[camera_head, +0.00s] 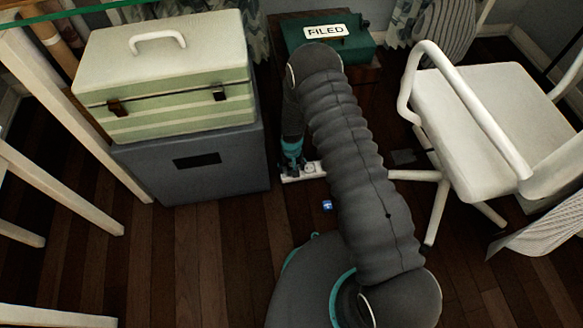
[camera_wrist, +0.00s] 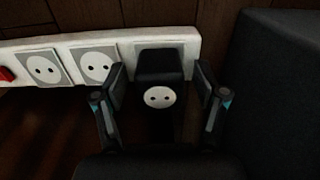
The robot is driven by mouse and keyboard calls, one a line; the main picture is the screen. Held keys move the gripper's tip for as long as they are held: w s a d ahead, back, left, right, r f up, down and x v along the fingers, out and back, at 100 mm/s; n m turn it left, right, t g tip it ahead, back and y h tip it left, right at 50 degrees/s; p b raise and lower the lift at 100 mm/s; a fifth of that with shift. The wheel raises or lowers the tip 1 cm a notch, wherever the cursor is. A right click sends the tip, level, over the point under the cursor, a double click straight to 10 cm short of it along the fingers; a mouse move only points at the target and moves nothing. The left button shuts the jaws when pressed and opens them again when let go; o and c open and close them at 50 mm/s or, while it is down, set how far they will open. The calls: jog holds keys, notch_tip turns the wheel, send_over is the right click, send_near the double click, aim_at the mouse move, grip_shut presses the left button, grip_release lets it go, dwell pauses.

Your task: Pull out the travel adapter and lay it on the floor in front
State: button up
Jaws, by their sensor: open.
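The travel adapter (camera_wrist: 161,68) is a black block with a round white two-hole socket on its face. In the wrist view it sits against the right end of a white power strip (camera_wrist: 110,39), over the last socket. My gripper (camera_wrist: 161,90) is open around it, one finger on each side, with a small gap showing on both sides. In the head view my gripper (camera_head: 291,158) points down at the left end of the strip (camera_head: 314,169). The adapter cannot be made out there.
Two empty sockets and a red switch (camera_wrist: 6,74) are on the strip. A grey cabinet (camera_head: 196,163) bearing a green-and-cream case (camera_head: 165,75) stands left of my gripper. A white chair (camera_head: 470,115) is at right. A small blue object (camera_head: 327,206) lies on the otherwise clear front floor.

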dwell(0.3)
grip_shut()
jog(key=shift+r, duration=0.1)
jog(key=shift+r+p, duration=1.4)
jog(key=shift+r, duration=1.5)
